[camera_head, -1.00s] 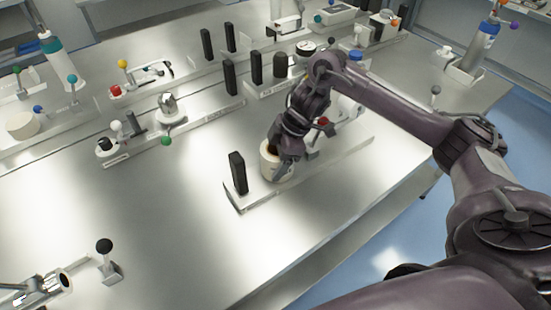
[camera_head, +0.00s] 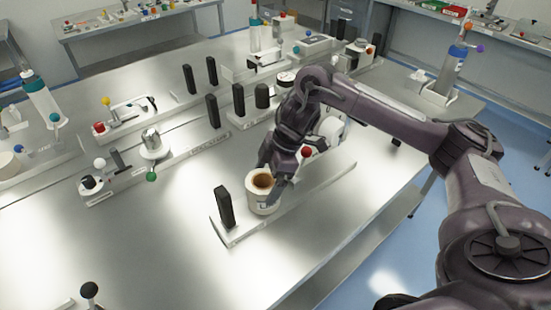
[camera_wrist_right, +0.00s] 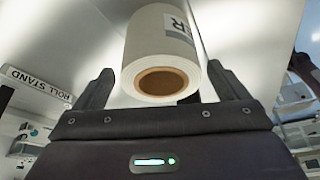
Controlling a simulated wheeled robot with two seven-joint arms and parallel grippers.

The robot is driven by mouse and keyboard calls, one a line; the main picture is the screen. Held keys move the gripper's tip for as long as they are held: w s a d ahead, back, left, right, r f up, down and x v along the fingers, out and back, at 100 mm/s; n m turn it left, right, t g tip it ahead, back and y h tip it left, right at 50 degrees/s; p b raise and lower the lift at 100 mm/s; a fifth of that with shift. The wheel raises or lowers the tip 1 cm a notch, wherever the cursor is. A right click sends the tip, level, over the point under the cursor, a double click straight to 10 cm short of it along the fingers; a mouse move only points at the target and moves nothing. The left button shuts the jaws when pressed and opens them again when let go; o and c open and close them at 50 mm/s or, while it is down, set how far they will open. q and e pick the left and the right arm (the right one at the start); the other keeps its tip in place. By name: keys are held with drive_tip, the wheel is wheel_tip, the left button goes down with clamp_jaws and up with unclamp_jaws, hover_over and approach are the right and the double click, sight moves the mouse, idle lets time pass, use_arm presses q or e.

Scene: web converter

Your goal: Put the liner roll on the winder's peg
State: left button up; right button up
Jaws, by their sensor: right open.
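The liner roll (camera_head: 262,200) is a cream roll with a brown core and part of a printed label. It stands upright on a pale base plate (camera_head: 233,235) that carries a black post (camera_head: 224,207) at its left end. My right gripper (camera_head: 272,185) is at the roll, coming from its upper right. In the right wrist view the roll (camera_wrist_right: 160,40) lies between the two spread fingers (camera_wrist_right: 160,85), its core end facing the camera, with gaps on both sides. I cannot tell whether a peg is inside the core. My left gripper is out of view.
A red knob (camera_head: 306,152) is just behind my right gripper. Several black posts (camera_head: 238,100) stand on strips farther back. A ROLL STAND sign (camera_wrist_right: 38,82) shows in the right wrist view. The bench (camera_head: 150,240) is clear left of the base plate.

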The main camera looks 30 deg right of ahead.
drive_tip(key=p+v, duration=0.1)
drive_tip(key=v, duration=0.6)
drive_tip(key=shift+r+p, duration=0.2)
drive_tip(key=shift+p, duration=0.15)
drive_tip(key=shift+s+d, duration=0.1)
drive_tip(key=shift+s, duration=0.05)
